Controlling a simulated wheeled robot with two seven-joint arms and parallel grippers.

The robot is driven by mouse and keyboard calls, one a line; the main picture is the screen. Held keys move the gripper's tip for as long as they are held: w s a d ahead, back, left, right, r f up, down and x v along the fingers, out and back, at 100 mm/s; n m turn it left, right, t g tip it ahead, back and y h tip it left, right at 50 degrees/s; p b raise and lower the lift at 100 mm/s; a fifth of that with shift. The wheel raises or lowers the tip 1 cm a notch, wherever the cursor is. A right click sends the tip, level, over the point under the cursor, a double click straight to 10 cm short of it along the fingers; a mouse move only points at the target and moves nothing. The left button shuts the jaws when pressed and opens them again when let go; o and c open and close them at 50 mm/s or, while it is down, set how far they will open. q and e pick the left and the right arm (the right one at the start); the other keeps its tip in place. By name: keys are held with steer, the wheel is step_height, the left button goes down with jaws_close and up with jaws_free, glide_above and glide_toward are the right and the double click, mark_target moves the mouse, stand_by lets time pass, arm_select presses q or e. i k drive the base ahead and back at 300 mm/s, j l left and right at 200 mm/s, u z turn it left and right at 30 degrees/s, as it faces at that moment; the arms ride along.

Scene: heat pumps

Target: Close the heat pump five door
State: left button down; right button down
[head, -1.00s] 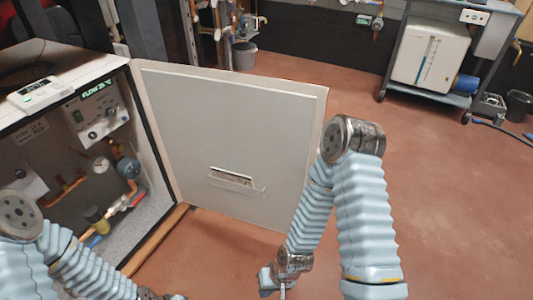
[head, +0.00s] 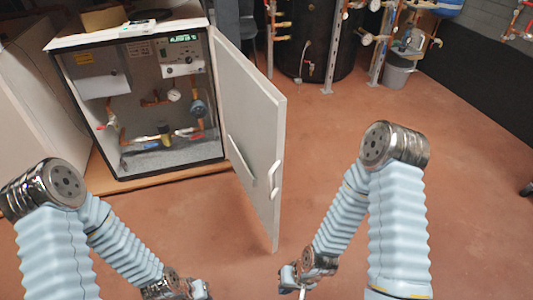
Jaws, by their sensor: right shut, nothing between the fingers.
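The heat pump cabinet (head: 213,125) stands at the left centre with its front open, showing pipes, valves and a gauge inside. Its light grey door (head: 250,120) is hinged at the cabinet's right side and stands wide open, swung out towards me. A pale handle (head: 274,180) sits on the door near its free edge. My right gripper (head: 301,288) is low in the picture, right of the door's lower corner, shut and empty, not visibly touching the door. My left gripper (head: 193,291) is at the bottom edge, in front of the cabinet; its fingers are mostly cut off.
A second pale cabinet or panel (head: 35,110) stands at the far left. A black tank (head: 315,40), copper pipework and a grey bucket (head: 399,74) are at the back. A wooden base strip (head: 190,176) runs under the cabinet.

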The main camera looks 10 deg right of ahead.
mark_target(253, 112)
steer(key=i+l+u, duration=0.3)
steer(key=l, duration=0.2)
steer(key=l+u, duration=0.25)
steer(key=l, duration=0.25)
steer(key=i+l+u, duration=0.1)
steer(key=l+u, duration=0.2)
steer(key=l, duration=0.25)
steer(key=l+u, duration=0.25)
steer(key=l, duration=0.3)
steer(key=l+u, duration=0.1)
steer(key=l, duration=0.2)
steer(key=k+l+z, duration=0.15)
steer(key=k, duration=0.2)
steer(key=z, duration=0.15)
steer(key=i+j, duration=0.05)
